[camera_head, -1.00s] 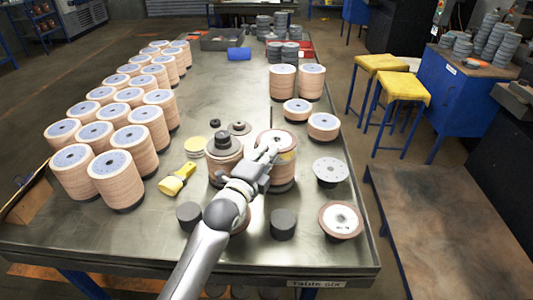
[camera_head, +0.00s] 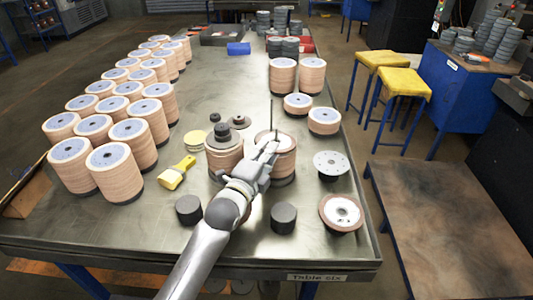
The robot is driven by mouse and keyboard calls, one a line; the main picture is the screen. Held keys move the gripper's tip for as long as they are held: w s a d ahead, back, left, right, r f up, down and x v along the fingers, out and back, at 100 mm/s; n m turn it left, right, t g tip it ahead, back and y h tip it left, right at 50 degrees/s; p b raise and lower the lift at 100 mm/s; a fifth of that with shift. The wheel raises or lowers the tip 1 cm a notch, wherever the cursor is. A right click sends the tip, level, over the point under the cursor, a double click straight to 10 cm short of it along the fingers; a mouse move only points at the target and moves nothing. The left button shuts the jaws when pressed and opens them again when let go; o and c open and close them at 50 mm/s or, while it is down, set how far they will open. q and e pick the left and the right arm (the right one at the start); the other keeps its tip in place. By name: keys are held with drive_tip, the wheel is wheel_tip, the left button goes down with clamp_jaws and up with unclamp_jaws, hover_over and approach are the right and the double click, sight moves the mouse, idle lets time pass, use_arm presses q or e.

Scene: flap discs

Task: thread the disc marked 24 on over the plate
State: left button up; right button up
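My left gripper (camera_head: 272,143) is over the top of a stack of tan flap discs (camera_head: 285,165) near the middle of the table. Its fingertips are small and overlap the stack top, so I cannot tell whether they hold a disc. A pale round plate with small holes (camera_head: 331,162) stands on a dark base to the right of that stack. Nearer the front, a brown-rimmed disc with a pale centre (camera_head: 341,212) lies on a low support. I cannot read a 24 on any disc. My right gripper is not in view.
Another disc stack (camera_head: 224,160) with dark pieces on top stands left of the gripper. Two dark cylinders (camera_head: 284,217) (camera_head: 188,209) stand in front. Tall disc stacks (camera_head: 114,173) fill the left side.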

use_arm(q)
drive_tip(key=shift+f, duration=0.6)
drive_tip(key=v, duration=0.8)
drive_tip(key=shift+r, duration=0.4)
drive_tip(key=shift+r, duration=0.1)
